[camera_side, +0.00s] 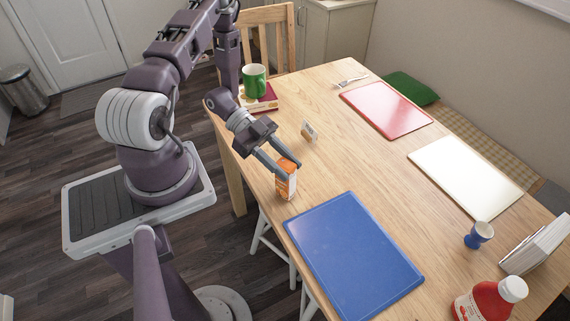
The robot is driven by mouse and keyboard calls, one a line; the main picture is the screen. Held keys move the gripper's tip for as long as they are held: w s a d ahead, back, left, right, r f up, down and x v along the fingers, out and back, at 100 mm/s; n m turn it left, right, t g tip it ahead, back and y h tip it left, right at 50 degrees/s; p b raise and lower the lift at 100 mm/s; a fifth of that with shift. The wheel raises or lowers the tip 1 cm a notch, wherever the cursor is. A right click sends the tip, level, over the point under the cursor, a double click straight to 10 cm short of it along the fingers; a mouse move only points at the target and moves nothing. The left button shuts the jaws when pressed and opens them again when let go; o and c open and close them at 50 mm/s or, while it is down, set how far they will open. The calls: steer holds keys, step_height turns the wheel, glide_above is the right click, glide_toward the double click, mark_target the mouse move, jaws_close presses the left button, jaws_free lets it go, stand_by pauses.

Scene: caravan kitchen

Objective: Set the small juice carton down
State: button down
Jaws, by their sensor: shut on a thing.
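The small juice carton (286,184) is orange and white and upright near the table's left edge. My gripper (284,168) is shut on its upper part, with a dark finger on either side. The carton's base is at or just above the wooden table top (330,160); I cannot tell whether it touches. Part of the carton's upper half is hidden by the fingers.
A blue mat (352,258) lies just in front of the carton. A green mug (254,82) stands on a book at the back left. Red (386,110) and white (466,176) mats lie right. Bare wood lies between.

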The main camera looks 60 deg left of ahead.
steer(key=shift+f, duration=0.1)
steer(key=c, duration=1)
jaws_free()
steer(key=shift+o, duration=0.2)
